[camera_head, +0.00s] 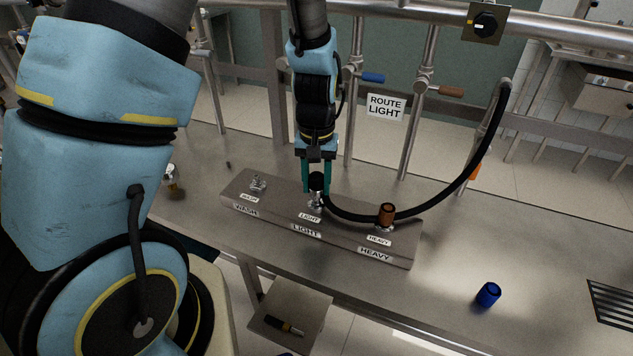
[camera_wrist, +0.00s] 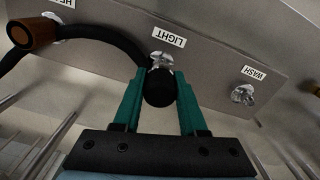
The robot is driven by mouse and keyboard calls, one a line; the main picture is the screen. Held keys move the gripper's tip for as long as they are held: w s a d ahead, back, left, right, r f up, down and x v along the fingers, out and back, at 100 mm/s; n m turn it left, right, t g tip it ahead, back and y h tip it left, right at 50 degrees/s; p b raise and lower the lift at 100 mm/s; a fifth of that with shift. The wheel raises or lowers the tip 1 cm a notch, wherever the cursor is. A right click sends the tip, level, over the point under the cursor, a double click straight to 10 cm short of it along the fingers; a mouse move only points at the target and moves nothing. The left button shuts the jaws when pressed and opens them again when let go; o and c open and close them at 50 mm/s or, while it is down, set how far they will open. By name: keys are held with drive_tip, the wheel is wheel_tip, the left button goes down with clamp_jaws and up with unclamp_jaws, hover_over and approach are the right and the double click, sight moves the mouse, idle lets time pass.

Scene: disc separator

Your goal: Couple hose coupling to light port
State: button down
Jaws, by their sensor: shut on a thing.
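My gripper (camera_head: 316,178), with green fingers, is shut on the black hose coupling (camera_head: 316,181) at the end of the black hose (camera_head: 463,182). The coupling is right at the metal light port (camera_head: 316,201), above its LIGHT label. In the wrist view the coupling (camera_wrist: 159,87) sits between the fingers, and the light port (camera_wrist: 163,59) shows just beyond it. I cannot tell whether the coupling is seated on the port. The hose loops away past the heavy port's brown cap (camera_head: 386,213) and up to the right.
The wash port (camera_head: 258,184) stands bare at the left of the port block (camera_head: 345,240). A blue cap (camera_head: 488,294) stands on the bench at the right. A ROUTE LIGHT sign (camera_head: 386,107) and valves with blue (camera_head: 373,77) and brown (camera_head: 451,91) handles are behind.

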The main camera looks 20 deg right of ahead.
drive_tip(key=shift+f+b, duration=0.65)
drive_tip(key=shift+f, duration=0.35)
drive_tip(key=shift+c, duration=1.9)
unclamp_jaws()
wheel_tip(320, 180, up, 10)
drive_tip(key=shift+r+b, duration=0.2)
drive_tip(key=shift+b, duration=0.6)
wheel_tip(320, 180, up, 5)
drive_tip(key=p, duration=0.4)
drive_tip(key=w+a+n+t, duration=0.1)
drive_tip(key=a+n, duration=0.3)
drive_tip(key=a, duration=2.1)
drive_tip(key=shift+a+f+t, duration=0.15)
drive_tip(key=shift+a+t, duration=0.05)
drive_tip(key=shift+t, duration=0.1)
